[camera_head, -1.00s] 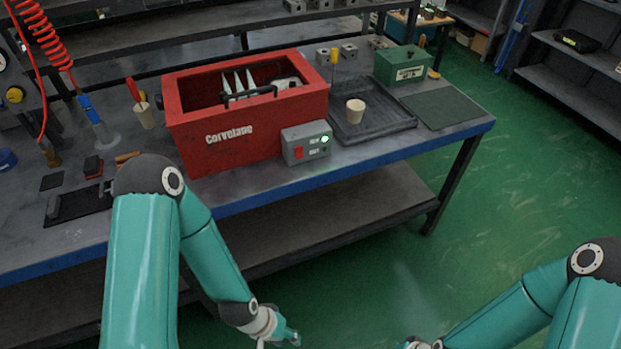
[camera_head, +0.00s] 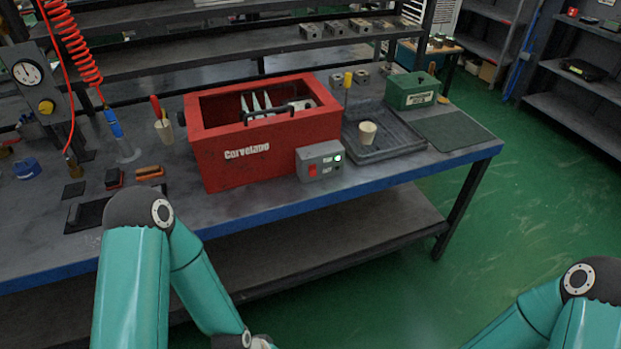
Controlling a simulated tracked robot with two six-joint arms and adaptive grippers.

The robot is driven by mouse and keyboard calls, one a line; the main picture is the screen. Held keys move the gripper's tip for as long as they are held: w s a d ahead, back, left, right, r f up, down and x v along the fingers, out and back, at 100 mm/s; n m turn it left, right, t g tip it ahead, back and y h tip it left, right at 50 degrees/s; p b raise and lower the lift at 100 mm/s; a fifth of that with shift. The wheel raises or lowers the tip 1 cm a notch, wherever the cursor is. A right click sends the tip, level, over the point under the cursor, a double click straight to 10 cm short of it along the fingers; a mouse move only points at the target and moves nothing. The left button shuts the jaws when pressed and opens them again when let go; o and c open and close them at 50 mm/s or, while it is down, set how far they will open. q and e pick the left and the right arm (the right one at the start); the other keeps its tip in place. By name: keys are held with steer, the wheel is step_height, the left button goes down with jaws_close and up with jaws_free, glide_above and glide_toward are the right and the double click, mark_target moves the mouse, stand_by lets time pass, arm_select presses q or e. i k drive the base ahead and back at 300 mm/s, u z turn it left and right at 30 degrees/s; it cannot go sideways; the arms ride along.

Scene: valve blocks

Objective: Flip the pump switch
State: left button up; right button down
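The pump switch box (camera_head: 320,160) is a small grey box at the front right of the red Corvelano tank (camera_head: 225,165) on the workbench. It has a red rocker switch (camera_head: 312,170) and a lit green lamp (camera_head: 338,158). My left arm comes in from the lower left, in front of the bench. Its gripper is cut off by the bottom edge, with only a bit of the wrist showing. My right arm is at the lower right, and its gripper is out of view. Neither arm touches the switch box.
A black tray (camera_head: 398,150) with a beige cup (camera_head: 367,133) stands right of the tank. Behind it is a green box (camera_head: 412,91), with a dark green mat (camera_head: 455,131) at the bench's right end. A gauge stand and red coiled hose (camera_head: 75,45) are at the left.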

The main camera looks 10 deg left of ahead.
mark_target(312, 169)
steer(key=u, duration=0.05)
steer(key=i, duration=0.9)
steer(key=z, duration=0.1)
